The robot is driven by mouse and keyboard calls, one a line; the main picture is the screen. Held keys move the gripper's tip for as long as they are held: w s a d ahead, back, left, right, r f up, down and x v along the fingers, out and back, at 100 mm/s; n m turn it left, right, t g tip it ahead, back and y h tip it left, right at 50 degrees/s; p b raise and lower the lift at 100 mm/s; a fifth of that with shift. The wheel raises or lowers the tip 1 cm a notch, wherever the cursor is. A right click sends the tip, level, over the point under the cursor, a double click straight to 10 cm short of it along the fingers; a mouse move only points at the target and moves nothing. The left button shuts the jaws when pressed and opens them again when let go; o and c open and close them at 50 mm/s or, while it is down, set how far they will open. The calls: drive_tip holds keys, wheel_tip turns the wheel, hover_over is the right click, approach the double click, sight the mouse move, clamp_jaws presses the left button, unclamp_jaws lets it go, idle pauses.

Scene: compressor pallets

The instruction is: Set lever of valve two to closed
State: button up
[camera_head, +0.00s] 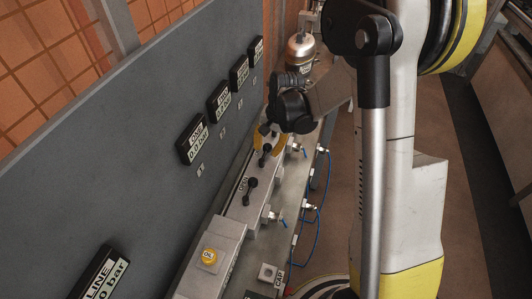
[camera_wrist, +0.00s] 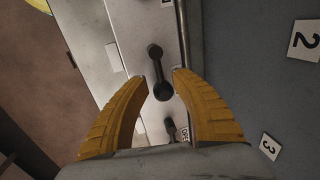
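My gripper (camera_wrist: 159,80) is open, with its two yellow fingers apart. A dark lever with round ends (camera_wrist: 157,66) shows between and beyond the fingertips, with a gap on each side. It lies nearest the panel label 2 (camera_wrist: 305,41), so it appears to be the lever of valve two. A second dark lever (camera_wrist: 170,128) is closer to label 3 (camera_wrist: 268,147), partly hidden by my gripper. In the head view my yellow fingers (camera_head: 268,140) are over the valve row, near the middle lever (camera_head: 265,155). The nearest lever (camera_head: 250,188) has an OPEN label beside it.
A grey panel (camera_head: 120,130) with several black pressure displays (camera_head: 192,138) rises left of the valves. Blue hoses (camera_head: 319,210) run along the right. A metal vessel (camera_head: 300,48) stands beyond my gripper.

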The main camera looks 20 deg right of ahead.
drive_tip(key=shift+w+a+f, duration=0.1)
drive_tip(key=shift+w+f, duration=0.05)
drive_tip(key=shift+f, duration=0.6)
clamp_jaws()
drive_tip(key=shift+r, duration=0.1)
